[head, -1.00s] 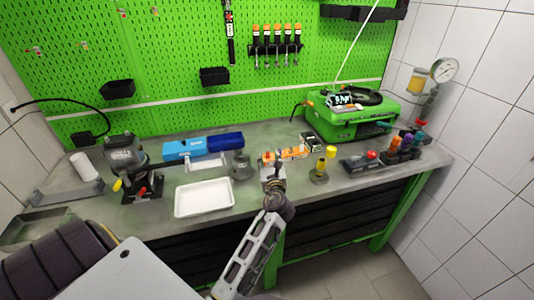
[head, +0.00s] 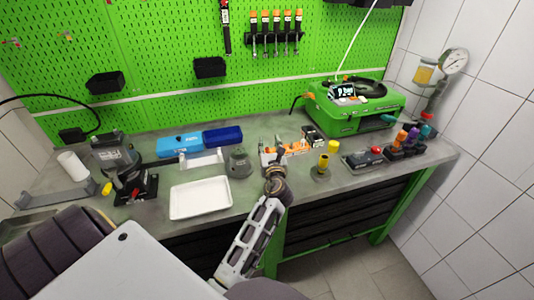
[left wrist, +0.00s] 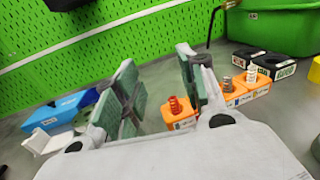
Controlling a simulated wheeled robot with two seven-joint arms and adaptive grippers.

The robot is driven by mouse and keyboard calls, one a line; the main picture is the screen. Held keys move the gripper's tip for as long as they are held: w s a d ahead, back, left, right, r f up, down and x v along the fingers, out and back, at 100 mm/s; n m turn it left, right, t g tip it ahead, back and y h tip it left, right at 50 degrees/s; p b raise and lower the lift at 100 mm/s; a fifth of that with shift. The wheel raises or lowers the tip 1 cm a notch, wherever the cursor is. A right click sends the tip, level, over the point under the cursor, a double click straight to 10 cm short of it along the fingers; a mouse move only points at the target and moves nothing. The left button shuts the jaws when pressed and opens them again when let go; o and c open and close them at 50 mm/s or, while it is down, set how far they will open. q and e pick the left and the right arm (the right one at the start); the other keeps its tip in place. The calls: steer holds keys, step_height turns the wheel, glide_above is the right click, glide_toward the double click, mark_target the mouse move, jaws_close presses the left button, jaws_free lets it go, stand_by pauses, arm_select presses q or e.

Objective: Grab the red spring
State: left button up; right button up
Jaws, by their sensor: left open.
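The red spring (left wrist: 175,105) stands upright on an orange block (left wrist: 181,121) in the left wrist view, between my left gripper's fingers as pictured and nearer the right one. My left gripper (left wrist: 160,88) is open and empty; whether a finger touches the block I cannot tell. In the head view my left gripper (head: 274,161) is at the row of orange blocks (head: 297,147) on the bench, which it partly hides. The red spring is too small to make out there. My right gripper is not in view.
A silver spring (left wrist: 226,85) and a pale spring (left wrist: 251,73) stand on orange blocks to the right. Black blocks (left wrist: 275,66) lie beyond. A white tray (head: 201,198), a grey cone-shaped part (head: 239,163) and a yellow-topped part (head: 323,162) stand nearby. A green machine (head: 350,110) stands behind.

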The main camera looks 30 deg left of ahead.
arm_select(q)
steer(key=b, duration=0.2)
glide_toward(267, 150)
steer(key=x, duration=0.3)
steer(key=shift+w+a, duration=0.1)
steer(key=shift+w, duration=0.05)
steer(key=shift+w+a+r, duration=0.1)
steer(key=shift+w+a, duration=0.2)
steer(key=shift+w, duration=0.15)
steer(key=shift+a, duration=0.1)
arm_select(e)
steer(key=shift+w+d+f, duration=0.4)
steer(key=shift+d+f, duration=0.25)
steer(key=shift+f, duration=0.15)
arm_select(q)
steer(key=shift+w, duration=0.1)
